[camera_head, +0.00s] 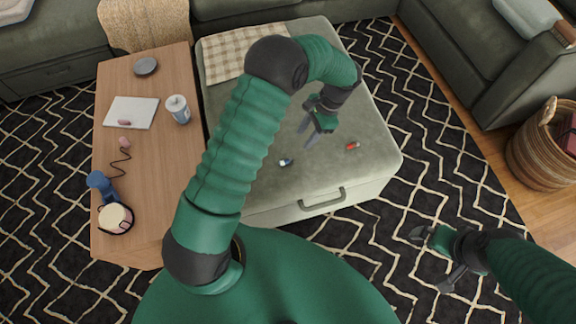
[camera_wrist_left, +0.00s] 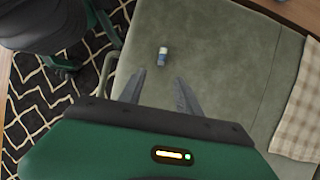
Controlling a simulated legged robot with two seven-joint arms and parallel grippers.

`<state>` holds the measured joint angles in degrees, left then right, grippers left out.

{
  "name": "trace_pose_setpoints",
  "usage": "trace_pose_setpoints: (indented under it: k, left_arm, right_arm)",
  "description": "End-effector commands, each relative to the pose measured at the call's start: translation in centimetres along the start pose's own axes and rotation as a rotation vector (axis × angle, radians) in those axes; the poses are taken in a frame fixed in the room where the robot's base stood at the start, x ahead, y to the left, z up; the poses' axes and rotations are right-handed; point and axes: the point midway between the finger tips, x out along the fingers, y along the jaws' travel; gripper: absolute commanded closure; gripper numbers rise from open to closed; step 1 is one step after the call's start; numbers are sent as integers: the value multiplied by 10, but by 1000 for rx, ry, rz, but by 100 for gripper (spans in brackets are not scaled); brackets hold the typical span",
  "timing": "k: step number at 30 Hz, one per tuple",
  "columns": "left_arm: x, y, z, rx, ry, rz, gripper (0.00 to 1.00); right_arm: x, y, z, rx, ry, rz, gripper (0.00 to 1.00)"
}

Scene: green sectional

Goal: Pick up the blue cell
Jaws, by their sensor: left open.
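The blue cell (camera_head: 286,162) is a small blue and white cylinder lying on the green ottoman (camera_head: 355,185), left of centre near its front edge. It also shows in the left wrist view (camera_wrist_left: 162,56), just beyond the fingertips. My left gripper (camera_head: 308,135) is open and empty over the ottoman, behind and to the right of the blue cell in the head view. Its two fingers show apart in the left wrist view (camera_wrist_left: 159,80). My right gripper (camera_head: 428,262) is open and empty over the patterned rug, to the right of the ottoman.
A red cell (camera_head: 352,146) lies right of the blue cell. A checked cloth (camera_head: 235,52) covers the ottoman's back left. The wooden table (camera_head: 160,170) at left holds a cup (camera_head: 178,109), a notebook (camera_head: 130,112) and a blue lamp-like item (camera_head: 102,185). A basket (camera_head: 540,150) stands at right.

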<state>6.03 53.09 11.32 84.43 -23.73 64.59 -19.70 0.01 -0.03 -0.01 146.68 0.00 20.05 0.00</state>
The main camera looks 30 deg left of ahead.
Motion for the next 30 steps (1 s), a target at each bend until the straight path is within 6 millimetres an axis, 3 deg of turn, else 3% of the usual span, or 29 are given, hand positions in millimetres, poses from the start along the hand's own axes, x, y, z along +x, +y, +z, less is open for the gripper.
trace_pose_setpoints:
  k: [1,6,14,21,28,30]
  left_arm:
    - [19,0,-1,-1,-4,4,60]
    - [60,2,-2,-2,-3,1,60]
    - [87,1,-1,-3,0,-1,60]
    - [129,-1,2,-3,0,1,60]
    - [130,-1,2,-3,1,0,60]
    - [130,-1,2,-3,1,0,69]
  right_arm:
    - [8,0,2,-1,0,0,0]
    - [18,0,4,-1,0,0,0]
    - [26,0,6,0,0,0,0]
    - [44,0,11,0,-1,0,0]
    - [43,0,10,0,0,0,0]
    - [43,0,10,0,0,0,0]
